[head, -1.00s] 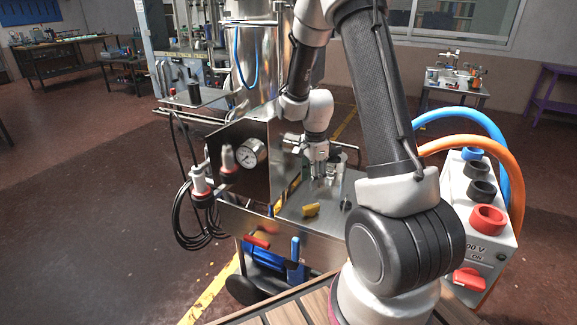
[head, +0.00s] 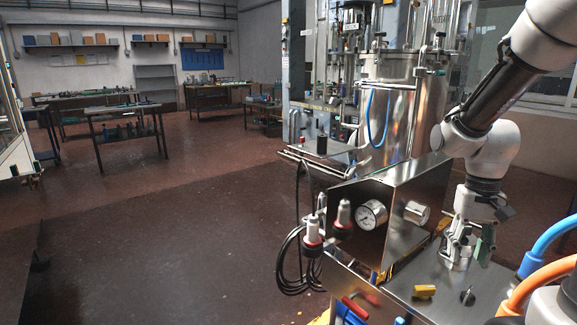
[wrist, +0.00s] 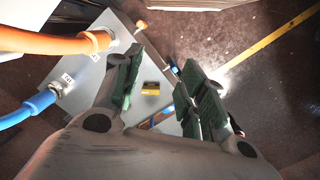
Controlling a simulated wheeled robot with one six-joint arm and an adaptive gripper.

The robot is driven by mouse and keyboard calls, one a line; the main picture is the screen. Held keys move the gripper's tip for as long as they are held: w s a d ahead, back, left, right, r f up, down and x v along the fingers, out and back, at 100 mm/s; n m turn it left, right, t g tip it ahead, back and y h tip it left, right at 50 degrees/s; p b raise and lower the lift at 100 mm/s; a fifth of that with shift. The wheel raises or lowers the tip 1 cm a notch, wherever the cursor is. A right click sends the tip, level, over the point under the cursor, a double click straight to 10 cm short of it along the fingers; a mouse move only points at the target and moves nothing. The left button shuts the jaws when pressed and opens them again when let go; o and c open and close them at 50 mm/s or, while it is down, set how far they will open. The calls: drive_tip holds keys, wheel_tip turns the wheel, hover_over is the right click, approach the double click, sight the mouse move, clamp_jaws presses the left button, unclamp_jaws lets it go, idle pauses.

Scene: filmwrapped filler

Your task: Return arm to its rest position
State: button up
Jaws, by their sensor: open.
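My gripper (head: 466,258) hangs pointing down at the right of the head view, over the steel top of the machine. In the wrist view its two green-padded fingers (wrist: 160,95) are spread apart with nothing between them. A small yellow piece (head: 424,292) lies on the steel top (head: 440,308) in front of my gripper. The yellow piece also shows beyond the fingers in the wrist view (wrist: 151,88). The upper part of my arm leaves the head view at the top right.
Blue (head: 550,238) and orange (head: 540,285) hoses rise at the right. The floor at left is open.

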drive_tip(key=s+a+r+n+t, duration=0.2)
drive_tip(key=s+r+t, duration=0.3)
drive_tip(key=s+r, duration=0.4)
wheel_tip(320, 180, up, 4)
drive_tip(key=shift+a+f+n+t, duration=0.15)
drive_tip(key=shift+n+t, duration=0.15)
drive_tip(key=shift+n, duration=0.3)
idle(1.0)
